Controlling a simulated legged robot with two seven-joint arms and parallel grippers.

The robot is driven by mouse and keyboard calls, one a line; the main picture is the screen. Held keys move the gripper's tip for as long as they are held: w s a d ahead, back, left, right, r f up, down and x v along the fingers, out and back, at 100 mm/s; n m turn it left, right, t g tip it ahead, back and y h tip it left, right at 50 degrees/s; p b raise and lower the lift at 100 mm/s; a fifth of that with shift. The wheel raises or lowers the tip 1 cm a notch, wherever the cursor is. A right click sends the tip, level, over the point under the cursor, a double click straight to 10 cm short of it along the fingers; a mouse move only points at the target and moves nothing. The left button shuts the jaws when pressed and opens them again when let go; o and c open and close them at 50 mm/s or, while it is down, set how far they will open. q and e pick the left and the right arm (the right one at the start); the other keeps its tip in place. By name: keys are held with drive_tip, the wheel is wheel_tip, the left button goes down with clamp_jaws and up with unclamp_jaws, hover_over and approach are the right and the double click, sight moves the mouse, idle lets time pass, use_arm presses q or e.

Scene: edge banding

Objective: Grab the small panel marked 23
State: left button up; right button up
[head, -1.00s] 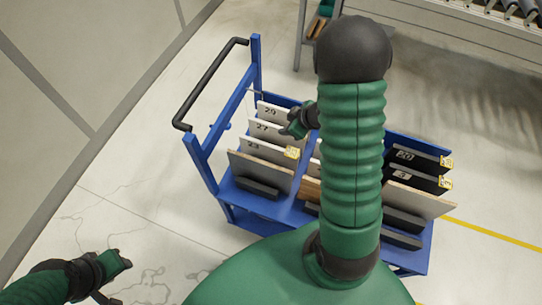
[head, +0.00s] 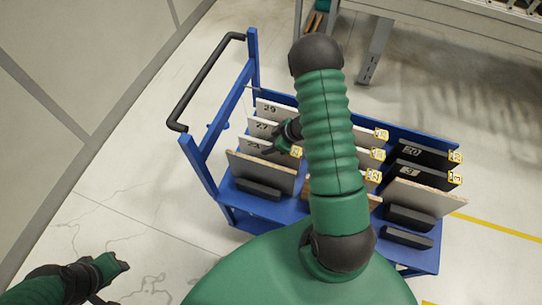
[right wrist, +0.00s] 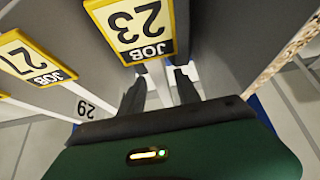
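The small white panel marked 23 (head: 254,144) stands upright in the left row of the blue cart, behind a brown front board. In the right wrist view its yellow JOB 23 tag (right wrist: 140,26) is large, just beyond the fingers. My right gripper (head: 270,150) is at the panel's upper edge, near its right end. In the right wrist view the right gripper (right wrist: 160,88) has its two dark fingers apart, with a pale edge showing between them; I cannot tell whether they touch it. My left gripper (head: 124,262) hangs over bare floor at lower left; its finger opening is unclear.
Panels 27 (head: 264,126) and 29 (head: 270,108) stand close behind 23. The brown board (head: 260,172) stands in front. Black panels (head: 422,154) fill the cart's right side. The cart's blue frame and handle (head: 208,75) rise at left. A metal bench (head: 420,12) stands behind.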

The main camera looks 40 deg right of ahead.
sight(251, 146)
drive_tip(key=x, duration=0.2)
drive_tip(key=shift+w+a+f, duration=0.15)
drive_tip(key=shift+w+a, duration=0.1)
drive_tip(key=shift+a, duration=0.05)
drive_tip(key=shift+s+d, duration=0.1)
clamp_jaws()
idle(1.0)
